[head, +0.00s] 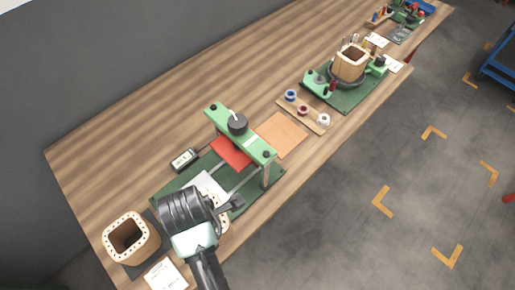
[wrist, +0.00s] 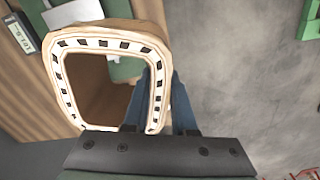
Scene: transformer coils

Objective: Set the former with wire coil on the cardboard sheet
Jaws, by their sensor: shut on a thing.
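My gripper (head: 218,208) is low over the front left of the table and shut on a former. In the wrist view the held former (wrist: 154,40) is a tan, hollow, rounded-square piece with dark slots around its pale rim. One finger is inside its opening and the other outside, pinching the wall (wrist: 158,95). In the head view my gripper hides most of it, with a pale edge (head: 225,222) showing. I cannot tell whether wire is wound on it. The cardboard sheet (head: 281,134) lies flat and bare on the table, beyond the green press.
The green press (head: 255,146) with a red pad stands on a green mat between my gripper and the cardboard. A second former (head: 142,250) stands at left. A meter (head: 184,160) is by the press. Spools (head: 303,110) and another former (head: 350,66) are farther right.

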